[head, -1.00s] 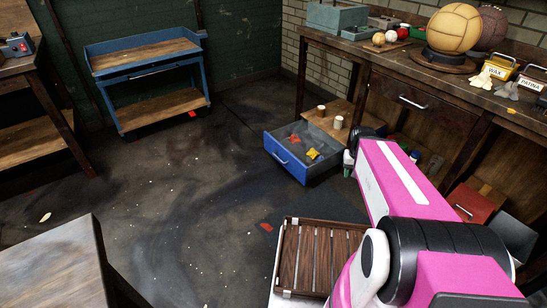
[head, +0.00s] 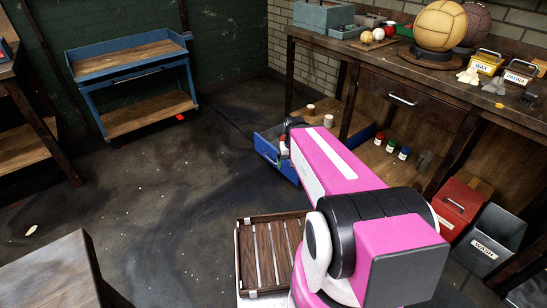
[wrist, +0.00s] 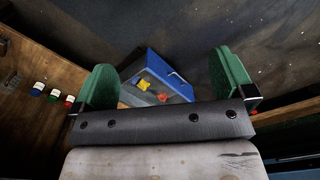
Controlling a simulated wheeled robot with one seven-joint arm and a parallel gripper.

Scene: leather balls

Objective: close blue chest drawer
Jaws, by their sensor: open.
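The blue chest drawer (head: 266,149) stands pulled out near the floor under the workbench in the head view, partly hidden behind my arm. In the wrist view its blue front (wrist: 172,71) with a pale handle and its grey inside show, with a yellow piece and a red-orange piece in it. My gripper (wrist: 165,62) is open, with its two green fingers spread wide and nothing between them. The drawer appears beyond and between the fingers; I cannot tell how far off it is. In the head view my arm mostly hides the gripper.
The wooden workbench (head: 440,83) runs along the right. Small bottles (head: 391,146) stand on its lower shelf. A red bin (head: 458,205) and a grey bin (head: 490,240) stand to the right. A blue cart (head: 130,75) stands at back left. Floor left of the drawer is mostly clear.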

